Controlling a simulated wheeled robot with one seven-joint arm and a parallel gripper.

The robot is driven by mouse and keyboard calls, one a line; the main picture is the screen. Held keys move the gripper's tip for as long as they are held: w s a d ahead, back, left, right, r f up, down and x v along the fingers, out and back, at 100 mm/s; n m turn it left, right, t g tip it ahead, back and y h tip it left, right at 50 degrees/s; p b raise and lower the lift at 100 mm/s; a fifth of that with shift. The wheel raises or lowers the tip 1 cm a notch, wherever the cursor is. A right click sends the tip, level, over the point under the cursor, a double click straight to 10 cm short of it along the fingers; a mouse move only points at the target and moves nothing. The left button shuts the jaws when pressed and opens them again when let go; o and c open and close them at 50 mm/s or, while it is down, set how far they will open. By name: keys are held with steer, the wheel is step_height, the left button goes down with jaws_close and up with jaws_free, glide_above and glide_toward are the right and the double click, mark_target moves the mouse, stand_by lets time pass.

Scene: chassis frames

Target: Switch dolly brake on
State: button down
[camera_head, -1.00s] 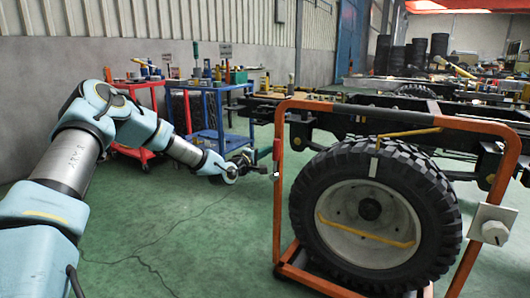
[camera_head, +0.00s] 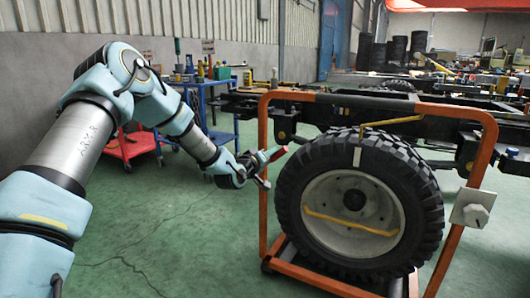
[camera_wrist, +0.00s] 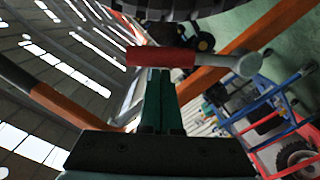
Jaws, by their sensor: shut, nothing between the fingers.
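The dolly is an orange tube frame (camera_head: 378,99) standing around a large black tyre (camera_head: 428,215) with a pale rim. A red-gripped lever (camera_head: 277,154) with a grey end is at its left post, tilted to the right in the head view. In the wrist view the red lever (camera_wrist: 160,57) lies across the picture just beyond my fingertips, its grey end to the right. My gripper (camera_head: 254,161) is shut with nothing between its green fingers. In the wrist view its tips (camera_wrist: 160,73) are against or very near the red grip; contact is unclear.
A grey box with a round knob (camera_head: 472,208) sits on the frame's right post. A blue cart (camera_head: 222,112) and a red cart (camera_head: 130,148) stand behind my arm. A dark vehicle chassis (camera_head: 345,104) lies behind the dolly. Green floor in front is clear.

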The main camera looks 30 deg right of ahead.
steer(key=shift+s+d+f+b, duration=0.3)
steer(key=shift+s+f, duration=0.15)
steer(key=shift+s, duration=0.1)
stand_by(0.4)
